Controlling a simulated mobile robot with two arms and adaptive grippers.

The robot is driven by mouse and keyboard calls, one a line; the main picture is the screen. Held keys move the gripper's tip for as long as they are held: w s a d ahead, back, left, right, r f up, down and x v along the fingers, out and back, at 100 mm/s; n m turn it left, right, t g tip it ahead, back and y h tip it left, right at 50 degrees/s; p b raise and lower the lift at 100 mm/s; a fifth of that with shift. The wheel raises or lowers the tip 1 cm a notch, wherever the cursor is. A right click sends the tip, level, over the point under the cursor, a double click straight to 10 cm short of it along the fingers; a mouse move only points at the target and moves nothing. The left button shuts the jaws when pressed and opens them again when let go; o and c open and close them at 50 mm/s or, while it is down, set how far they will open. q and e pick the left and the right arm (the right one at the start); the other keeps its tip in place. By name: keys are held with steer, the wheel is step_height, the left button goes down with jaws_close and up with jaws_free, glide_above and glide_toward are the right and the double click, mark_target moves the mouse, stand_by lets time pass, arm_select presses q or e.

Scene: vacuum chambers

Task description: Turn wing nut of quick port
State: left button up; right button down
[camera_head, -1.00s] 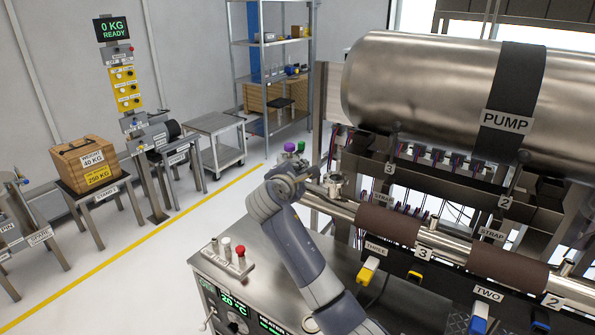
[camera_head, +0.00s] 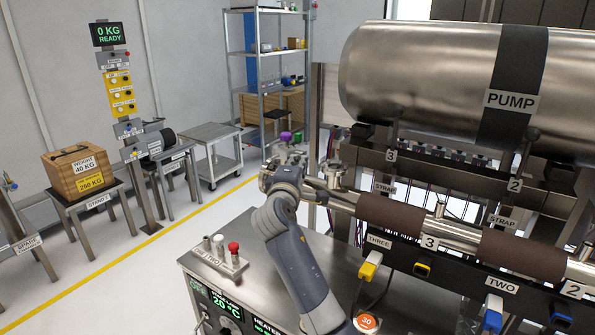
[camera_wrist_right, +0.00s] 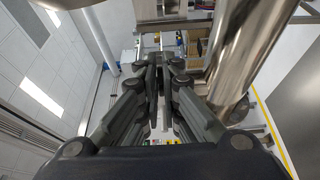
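In the head view my right gripper (camera_head: 284,160) is at the left end of the pipe line, partly hidden by its own wrist. A steel port fitting (camera_head: 333,172) stands on the pipe just right of it. I cannot make out a wing nut in either view. In the right wrist view the fingers of my right gripper (camera_wrist_right: 159,62) run close together with their tips nearly meeting, and I see nothing held between them. A shiny steel pipe (camera_wrist_right: 238,50) passes close on the right of the fingers. My left gripper is not in view.
A large steel pump cylinder (camera_head: 430,75) is above the pipe at the right. Purple (camera_head: 286,137) and green (camera_head: 298,137) knobs show just behind the gripper. A steel cabinet (camera_head: 290,262) with a red-knobbed block (camera_head: 233,250) is below the arm. Open floor lies to the left.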

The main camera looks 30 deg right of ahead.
steer(key=shift+f, duration=0.2)
stand_by(0.3)
steer(key=c, duration=2.1)
jaws_free()
steer(key=shift+s+r, duration=0.1)
steer(key=v, duration=1.2)
